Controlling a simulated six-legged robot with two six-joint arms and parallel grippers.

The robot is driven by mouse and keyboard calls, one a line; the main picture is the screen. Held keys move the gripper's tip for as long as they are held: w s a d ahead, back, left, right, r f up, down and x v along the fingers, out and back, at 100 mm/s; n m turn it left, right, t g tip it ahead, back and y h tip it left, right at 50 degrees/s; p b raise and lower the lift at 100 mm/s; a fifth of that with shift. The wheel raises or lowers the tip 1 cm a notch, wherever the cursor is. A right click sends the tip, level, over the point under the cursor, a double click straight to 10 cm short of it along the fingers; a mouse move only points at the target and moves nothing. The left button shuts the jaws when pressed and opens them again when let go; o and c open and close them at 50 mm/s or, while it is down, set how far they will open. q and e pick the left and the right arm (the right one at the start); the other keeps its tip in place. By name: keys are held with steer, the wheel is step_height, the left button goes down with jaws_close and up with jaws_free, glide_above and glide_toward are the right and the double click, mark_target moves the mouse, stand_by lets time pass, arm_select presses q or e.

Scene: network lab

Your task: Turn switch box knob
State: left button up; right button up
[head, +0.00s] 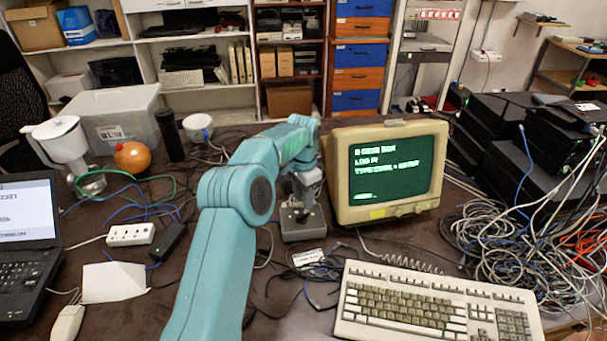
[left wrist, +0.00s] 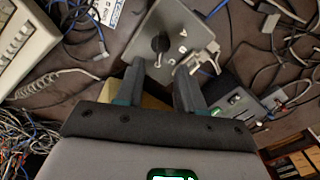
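The switch box (head: 304,226) is a small grey box on the dark desk, left of the monitor. In the left wrist view its grey face (left wrist: 179,22) shows a black knob (left wrist: 160,44) with white marks beside it. My left gripper (head: 299,196) is over the box in the head view and partly hides its top. In the left wrist view the two dark fingers of my left gripper (left wrist: 158,76) are apart with nothing between them. The knob appears just past the fingertips, roughly centred between them; I cannot tell the remaining distance. My right gripper is not in view.
A beige monitor (head: 388,172) stands just right of the box. A beige keyboard (head: 432,306) lies in front. Loose cables (head: 530,215) crowd the right side. A laptop (head: 28,245) and a white power strip (head: 130,234) are at left.

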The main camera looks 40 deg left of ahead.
mark_target(304, 214)
arm_select(q)
step_height(304, 214, up, 10)
steer(key=p, duration=0.1)
steer(key=shift+p, duration=0.3)
